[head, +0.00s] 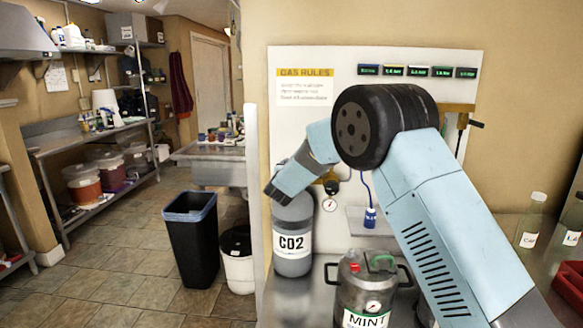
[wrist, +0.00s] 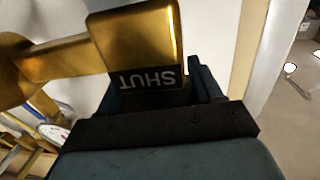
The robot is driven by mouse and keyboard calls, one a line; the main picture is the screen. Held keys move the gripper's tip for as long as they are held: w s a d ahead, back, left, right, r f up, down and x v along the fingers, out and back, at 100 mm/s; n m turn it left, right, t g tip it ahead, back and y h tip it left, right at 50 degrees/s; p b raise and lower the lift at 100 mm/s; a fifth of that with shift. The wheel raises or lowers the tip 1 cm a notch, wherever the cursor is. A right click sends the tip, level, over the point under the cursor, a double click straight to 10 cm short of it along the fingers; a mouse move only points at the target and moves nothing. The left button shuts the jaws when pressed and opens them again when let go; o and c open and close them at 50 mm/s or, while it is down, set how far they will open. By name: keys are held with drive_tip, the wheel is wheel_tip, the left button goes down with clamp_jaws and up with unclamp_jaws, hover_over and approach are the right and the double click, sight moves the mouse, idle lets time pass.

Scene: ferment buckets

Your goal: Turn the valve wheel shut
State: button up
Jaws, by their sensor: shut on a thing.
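A grey cylinder lettered CO2 (head: 293,240) stands upright against the wall panel in the head view. My gripper (head: 279,190) is at its top left, and my arm hides much of the valve area. In the wrist view a brass valve piece (wrist: 137,40) has a square block end lettered SHUT, upside down in the picture. A brass arm runs left from this block to a rounded brass part. My gripper (wrist: 150,95) is shut on the block end. A whole wheel shape does not show.
A gauge (head: 329,205) sits right of the cylinder top. A metal keg lettered MINT (head: 365,285) stands in front on the steel counter. A black bin (head: 191,245) and white bucket (head: 237,270) stand on the floor to the left. Bottles (head: 530,222) stand at right.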

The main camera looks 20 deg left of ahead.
drive_tip(key=m+h, duration=0.2)
drive_tip(key=h, duration=0.1)
drive_tip(key=m+h, duration=0.2)
drive_tip(key=h, duration=0.1)
drive_tip(key=shift+d+r, duration=0.1)
drive_tip(key=shift+d, duration=0.1)
drive_tip(key=shift+s+d+m+g+h, duration=0.15)
drive_tip(key=shift+m+g+h, duration=0.45)
drive_tip(key=shift+m+h, duration=0.6)
drive_tip(key=shift+d+m+g+h, duration=0.15)
drive_tip(key=shift+m+g+h, duration=0.5)
drive_tip(key=shift+h, duration=1.05)
drive_tip(key=shift+r, duration=0.15)
drive_tip(key=o, duration=0.9)
drive_tip(key=shift+o, duration=0.7)
drive_tip(key=shift+d, duration=0.1)
drive_tip(key=v, duration=1.4)
drive_tip(key=shift+f, duration=0.3)
